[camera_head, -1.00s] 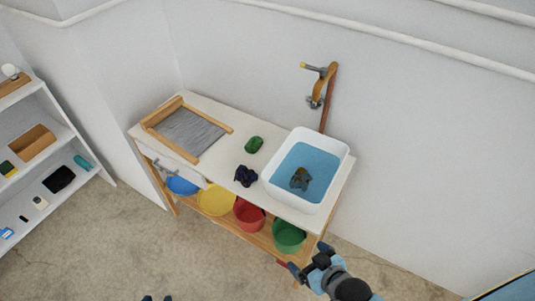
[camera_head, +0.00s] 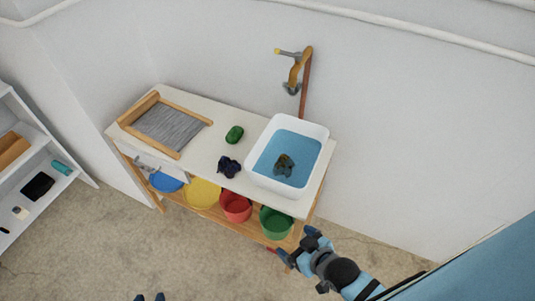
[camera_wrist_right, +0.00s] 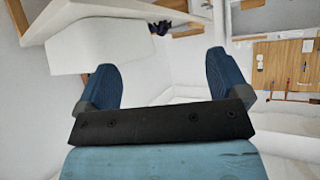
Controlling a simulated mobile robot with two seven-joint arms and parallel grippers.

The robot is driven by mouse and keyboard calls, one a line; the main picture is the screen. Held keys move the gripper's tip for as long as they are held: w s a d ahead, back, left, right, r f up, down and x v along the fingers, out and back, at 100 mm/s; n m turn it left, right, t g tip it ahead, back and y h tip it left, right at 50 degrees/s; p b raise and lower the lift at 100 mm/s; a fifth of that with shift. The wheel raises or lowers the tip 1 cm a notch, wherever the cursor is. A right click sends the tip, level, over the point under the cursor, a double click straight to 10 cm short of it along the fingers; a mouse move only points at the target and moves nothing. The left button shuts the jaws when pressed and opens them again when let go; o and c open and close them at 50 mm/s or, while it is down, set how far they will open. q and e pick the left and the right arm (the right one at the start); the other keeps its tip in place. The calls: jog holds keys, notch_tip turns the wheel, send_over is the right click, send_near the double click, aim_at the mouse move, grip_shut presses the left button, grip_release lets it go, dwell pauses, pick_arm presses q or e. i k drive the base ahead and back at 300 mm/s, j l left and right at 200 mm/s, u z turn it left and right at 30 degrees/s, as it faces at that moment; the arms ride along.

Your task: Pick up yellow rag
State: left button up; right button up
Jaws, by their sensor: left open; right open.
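A crumpled olive-brown cloth (camera_head: 284,165), dull yellowish at most, lies in the blue water of the white basin (camera_head: 256,181) on the table's right end. A crumpled dark purple cloth (camera_head: 229,167) lies on the tabletop left of the basin. No clearly yellow rag shows. My right gripper (camera_head: 297,245) is open and empty, in front of the table's right end and apart from the basin. Its two blue fingers stand wide apart in the right wrist view (camera_wrist_right: 162,78). My left gripper (camera_head: 150,297) shows only its tips at the bottom edge, open.
A green lump (camera_head: 234,134) and a wood-framed washboard (camera_head: 170,127) are on the table (camera_head: 200,161). Blue, yellow, red and green bowls sit on its lower shelf. A tap (camera_head: 295,72) is on the wall. A white shelf (camera_head: 62,182) stands left. The floor in front is clear.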

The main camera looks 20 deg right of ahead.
aim_at(283, 156)
jog(key=i+j+z, duration=0.1)
jog(key=z, duration=0.3)
jog(key=i+j+z, duration=0.1)
jog(key=j+z, duration=0.2)
jog(key=z, duration=0.15)
jog(key=i+j+z, duration=0.15)
jog(key=j, duration=0.4)
jog(key=j+z, duration=0.15)
jog(key=j, duration=0.35)
jog(key=i+j, duration=0.1)
jog(key=j, duration=0.65)
